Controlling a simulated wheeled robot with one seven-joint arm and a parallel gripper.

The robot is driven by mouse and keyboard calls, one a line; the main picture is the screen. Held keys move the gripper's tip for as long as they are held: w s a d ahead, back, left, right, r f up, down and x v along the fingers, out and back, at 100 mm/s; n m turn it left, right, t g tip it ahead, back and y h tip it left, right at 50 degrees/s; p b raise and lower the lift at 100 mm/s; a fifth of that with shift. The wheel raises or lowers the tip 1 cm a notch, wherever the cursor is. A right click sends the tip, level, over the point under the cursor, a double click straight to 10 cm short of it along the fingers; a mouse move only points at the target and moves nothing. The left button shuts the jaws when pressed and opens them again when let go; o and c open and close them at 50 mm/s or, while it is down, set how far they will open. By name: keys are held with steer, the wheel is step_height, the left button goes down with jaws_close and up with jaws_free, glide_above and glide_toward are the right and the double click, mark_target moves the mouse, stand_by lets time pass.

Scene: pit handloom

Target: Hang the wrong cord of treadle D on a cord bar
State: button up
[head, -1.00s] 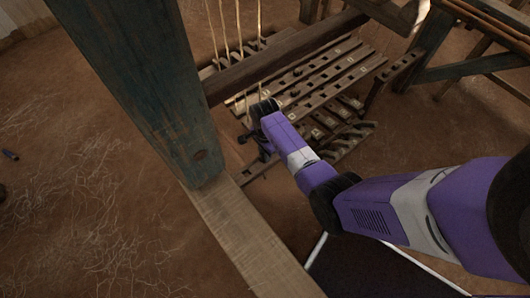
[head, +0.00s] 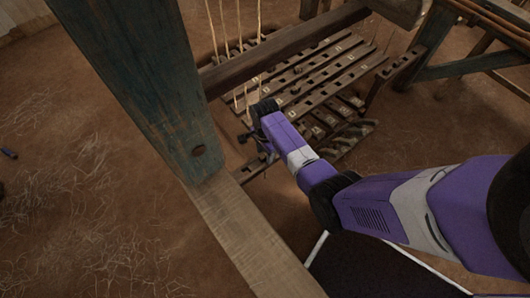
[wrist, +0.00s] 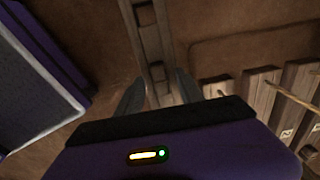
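My gripper (head: 248,137) is low at the left end of the treadles in the head view. In the wrist view its two fingers (wrist: 160,92) stand apart, with no cord visible between them. A slotted wooden bar (wrist: 148,18) runs beyond and between the fingers; I cannot tell whether it is a cord bar. The wooden treadles (head: 318,74) lie side by side, with small marks too small to read, so I cannot single out treadle D. Several pale cords (head: 239,30) hang down to the treadles. Cords (wrist: 293,97) also show at the treadles right of the gripper in the wrist view.
A thick blue-green post (head: 140,85) and a pale floor-level beam (head: 245,235) stand left of my arm. A dark crossbeam (head: 285,50) passes over the treadles. A slotted bar (head: 400,67) lies at their right. The earth floor (head: 70,210) at left is mostly clear.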

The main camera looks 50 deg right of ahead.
steer(key=shift+r+p, duration=1.5)
steer(key=shift+r, duration=2.4)
steer(key=shift+r, duration=0.15)
step_height(320, 180, up, 7)
steer(key=p, duration=0.8)
glide_above(265, 155)
steer(key=shift+f, duration=0.2)
